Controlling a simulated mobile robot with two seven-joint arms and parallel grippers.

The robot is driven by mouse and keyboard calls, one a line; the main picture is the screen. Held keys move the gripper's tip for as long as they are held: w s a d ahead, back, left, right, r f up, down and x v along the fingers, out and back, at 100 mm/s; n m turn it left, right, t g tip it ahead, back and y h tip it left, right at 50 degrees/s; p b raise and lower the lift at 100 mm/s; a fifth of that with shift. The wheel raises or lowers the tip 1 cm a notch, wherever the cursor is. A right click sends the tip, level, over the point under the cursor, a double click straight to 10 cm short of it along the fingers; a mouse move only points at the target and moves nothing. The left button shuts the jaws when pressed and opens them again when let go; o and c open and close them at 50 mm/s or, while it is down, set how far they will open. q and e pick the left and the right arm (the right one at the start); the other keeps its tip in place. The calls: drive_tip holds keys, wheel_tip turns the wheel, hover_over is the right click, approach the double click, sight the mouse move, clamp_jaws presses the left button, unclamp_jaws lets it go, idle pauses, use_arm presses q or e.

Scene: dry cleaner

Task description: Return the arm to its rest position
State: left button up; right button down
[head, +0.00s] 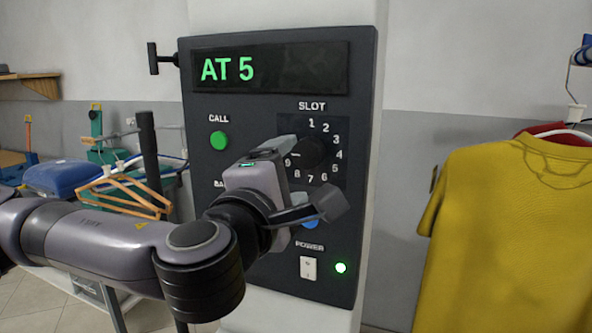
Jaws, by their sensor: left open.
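My left arm reaches in from the left, with its gripper (306,182) in front of a dark control panel (210,268). The gripper is open, and no object shows between its fingers. It overlaps the lower left of the slot dial (318,153), whose dark knob is partly covered. I cannot tell whether a finger touches the panel. The display (290,70) reads "AT 5". A blue button (311,221) and a lower label are partly hidden by the gripper. My right gripper is not in view.
A green call button (218,140), a white power switch (308,268) and a lit green lamp (341,267) are on the panel. A yellow shirt (510,230) hangs at right. Wooden hangers (118,196) and blue cloth (75,177) lie behind my arm.

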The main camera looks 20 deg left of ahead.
use_arm(q)
drive_tip(key=shift+s, duration=0.7)
drive_tip(key=d+f+n+g+h, duration=0.3)
drive_tip(key=d+f+n+h, duration=0.15)
drive_tip(key=f+n, duration=0.75)
drive_tip(key=d+f+n+g+h, duration=0.3)
drive_tip(key=d+f+n, duration=0.3)
drive_tip(key=f+n, duration=0.65)
drive_tip(key=s+a+f+n+y, duration=0.1)
drive_tip(key=s+a+f+n, duration=0.4)
drive_tip(key=f+n, duration=0.3)
drive_tip(key=s+a+f+n+g+y, duration=0.1)
drive_tip(key=s+a+f+n+y, duration=0.1)
drive_tip(key=s+a+f+n, duration=0.3)
drive_tip(key=s+a+f+n+g+y, duration=0.1)
drive_tip(key=s+a+f+n, duration=0.4)
drive_tip(key=f+n, duration=0.7)
wheel_tip(320, 180, down, 3)
drive_tip(key=shift+s+r+y, duration=0.2)
drive_tip(key=shift+s+y, duration=0.45)
drive_tip(key=shift+s, duration=0.35)
